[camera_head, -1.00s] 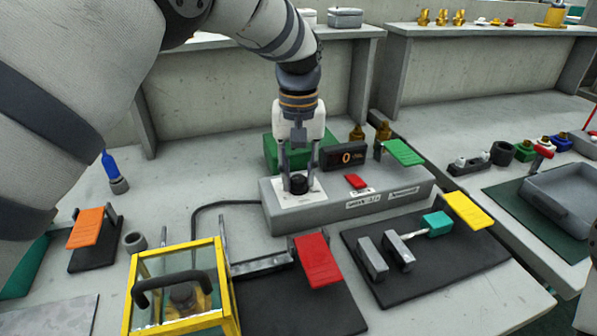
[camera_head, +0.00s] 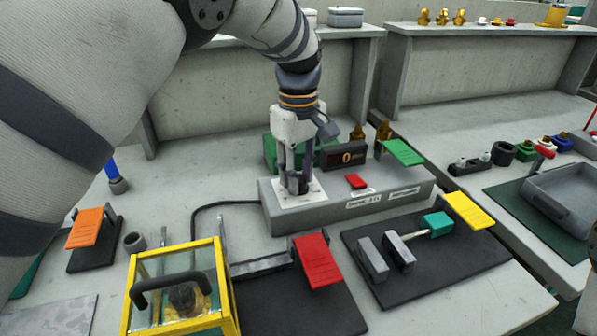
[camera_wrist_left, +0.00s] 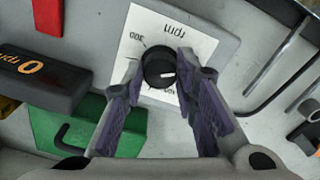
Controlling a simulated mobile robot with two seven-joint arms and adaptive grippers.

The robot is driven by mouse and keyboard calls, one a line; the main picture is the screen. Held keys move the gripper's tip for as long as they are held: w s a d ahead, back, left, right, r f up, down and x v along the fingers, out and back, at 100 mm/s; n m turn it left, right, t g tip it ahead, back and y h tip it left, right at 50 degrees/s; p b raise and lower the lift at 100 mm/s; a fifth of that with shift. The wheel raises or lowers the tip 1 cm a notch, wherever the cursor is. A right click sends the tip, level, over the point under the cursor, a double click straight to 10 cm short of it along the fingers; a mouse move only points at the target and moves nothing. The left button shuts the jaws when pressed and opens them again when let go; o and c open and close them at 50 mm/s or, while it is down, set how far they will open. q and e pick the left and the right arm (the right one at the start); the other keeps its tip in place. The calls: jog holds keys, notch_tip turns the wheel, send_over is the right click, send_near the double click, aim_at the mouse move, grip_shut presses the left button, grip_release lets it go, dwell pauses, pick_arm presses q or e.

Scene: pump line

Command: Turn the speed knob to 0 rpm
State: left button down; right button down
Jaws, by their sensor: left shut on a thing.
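The speed knob (camera_wrist_left: 157,66) is a round black knob with a white pointer mark, on a white dial plate (camera_wrist_left: 192,42) marked "rpm" and "300". The plate sits on the left part of the grey pump console (camera_head: 390,195). The pointer aims to the right in the wrist view. My left gripper (camera_head: 296,188) points down over the plate, its fingers around the knob and shut on it. In the head view the fingers largely hide the knob. The black display (camera_head: 344,156) reads 0 in orange; it also shows in the left wrist view (camera_wrist_left: 42,78). My right gripper is not in view.
A red button (camera_head: 356,181) lies right of the knob, and a green block (camera_head: 277,152) stands behind. A yellow-framed box (camera_head: 181,290) and a red flap (camera_head: 317,262) are in front. A black mat (camera_head: 400,285) with grey blocks lies front right.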

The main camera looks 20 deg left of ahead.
pick_arm(q)
jog(key=shift+f, duration=0.1)
dwell(0.4)
jog(key=c, duration=1.3)
grip_release()
notch_tip(320, 180, up, 12)
jog(key=shift+r, duration=0.1)
